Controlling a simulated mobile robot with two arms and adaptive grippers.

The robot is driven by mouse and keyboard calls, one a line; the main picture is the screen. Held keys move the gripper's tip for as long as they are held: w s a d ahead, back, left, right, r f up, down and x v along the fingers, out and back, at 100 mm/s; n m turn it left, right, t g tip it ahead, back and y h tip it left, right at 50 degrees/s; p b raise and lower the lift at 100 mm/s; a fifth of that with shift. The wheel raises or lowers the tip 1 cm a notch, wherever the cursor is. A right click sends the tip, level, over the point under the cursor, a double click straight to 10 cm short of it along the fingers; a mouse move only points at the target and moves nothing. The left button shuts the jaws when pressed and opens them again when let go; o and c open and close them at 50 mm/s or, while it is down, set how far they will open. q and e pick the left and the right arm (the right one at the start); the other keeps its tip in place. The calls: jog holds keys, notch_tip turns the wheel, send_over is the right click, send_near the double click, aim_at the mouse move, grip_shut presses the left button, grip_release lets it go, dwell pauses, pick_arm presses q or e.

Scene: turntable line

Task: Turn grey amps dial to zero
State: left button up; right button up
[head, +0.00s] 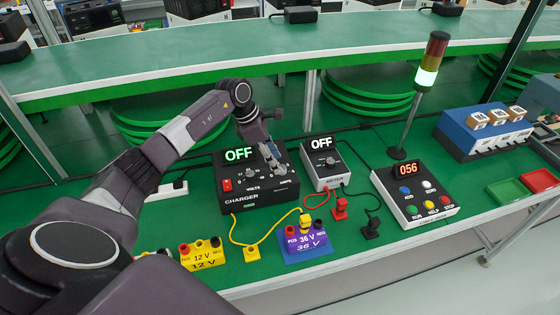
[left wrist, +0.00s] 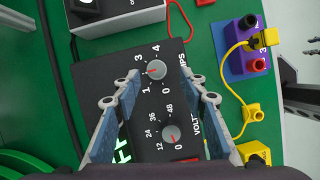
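The black charger (head: 258,195) stands on the green bench with a lit OFF display. In the left wrist view, its grey amps dial (left wrist: 155,69) has a red mark pointing left, between 1 and 3; its 0 is at the lower right. The grey volts dial (left wrist: 170,133) has its red mark near 0. My left gripper (head: 270,155) is over the charger's right side and hides the amps dial in the head view. In the left wrist view my left gripper (left wrist: 159,101) is open and empty, its fingers spread either side of the dials.
A meter box (head: 325,165) reading OFF stands right of the charger. A yellow cable (head: 272,231) and yellow plug (head: 251,254) lie in front, beside the purple 36 V block (head: 305,245). A box reading 056 (head: 413,190) and signal tower (head: 428,75) stand farther right.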

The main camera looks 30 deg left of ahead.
pick_arm(q)
jog(key=x, duration=0.2)
jog(key=shift+w+f, duration=0.3)
jog(key=shift+w, duration=0.1)
jog(key=shift+d+f, duration=0.15)
jog(key=shift+f, duration=0.15)
grip_shut()
pick_arm(e)
jog(key=shift+w+a+r, duration=0.1)
jog(key=shift+w+r, duration=0.1)
jog(key=shift+w, duration=0.3)
jog(key=shift+w+r, duration=0.2)
jog(key=shift+w, duration=0.25)
